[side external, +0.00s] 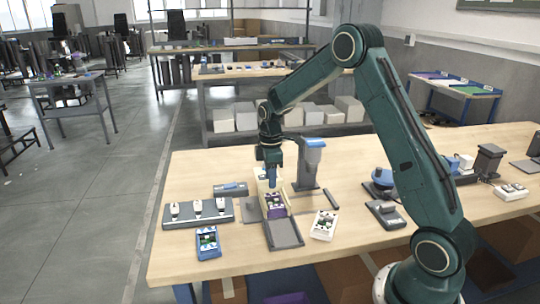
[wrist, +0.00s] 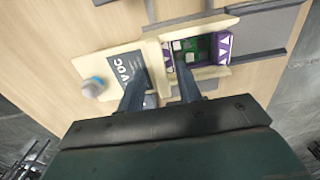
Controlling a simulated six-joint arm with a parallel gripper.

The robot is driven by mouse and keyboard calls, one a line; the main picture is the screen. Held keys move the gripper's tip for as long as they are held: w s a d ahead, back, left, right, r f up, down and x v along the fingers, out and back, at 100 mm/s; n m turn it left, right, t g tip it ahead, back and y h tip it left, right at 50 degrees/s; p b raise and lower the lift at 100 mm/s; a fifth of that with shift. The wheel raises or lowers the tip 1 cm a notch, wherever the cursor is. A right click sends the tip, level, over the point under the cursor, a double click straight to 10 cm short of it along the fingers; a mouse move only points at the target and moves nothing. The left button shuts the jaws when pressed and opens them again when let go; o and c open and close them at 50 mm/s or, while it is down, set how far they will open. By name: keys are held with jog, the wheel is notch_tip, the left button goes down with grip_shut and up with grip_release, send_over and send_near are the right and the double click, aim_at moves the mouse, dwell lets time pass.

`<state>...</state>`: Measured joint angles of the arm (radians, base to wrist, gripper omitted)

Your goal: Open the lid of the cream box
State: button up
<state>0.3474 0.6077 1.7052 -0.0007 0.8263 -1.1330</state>
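The cream box (side external: 287,198) stands on the wooden bench with its inside exposed, showing purple packing and a green board. In the wrist view, the box wall (wrist: 213,73) surrounds the board and purple packing. Its cream lid (wrist: 108,60), with a dark "VOC" label and a blue-and-white knob (wrist: 93,87), is swung open to the left of the box. My gripper (side external: 272,169) is above the box, pointing down. In the wrist view, its fingers (wrist: 160,72) are apart, one over the label, one over the box's near edge. I cannot tell whether they touch anything.
A dark grey tray (side external: 285,234) lies in front of the box. A blue-topped post (side external: 312,165) stands close behind right. A grey rack with white pieces (side external: 198,212) and a blue device (side external: 208,243) lie left; a white device (side external: 324,225) lies right.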

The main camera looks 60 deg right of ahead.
jog(key=shift+r, duration=0.15)
jog(key=shift+r, duration=2.8)
jog(key=shift+s+a+r, duration=0.2)
jog(key=shift+a+r, duration=0.1)
jog(key=shift+r, duration=0.15)
jog(key=s+a+r+m+t, duration=0.3)
jog(key=s+a+r+m, duration=0.1)
jog(key=s+a+r, duration=0.7)
jog(key=s+a+r+m+t, duration=0.1)
jog(key=s+a+m, duration=0.4)
jog(key=s, duration=1.1)
jog(key=shift+s+t, duration=0.15)
jog(key=shift+t, duration=0.65)
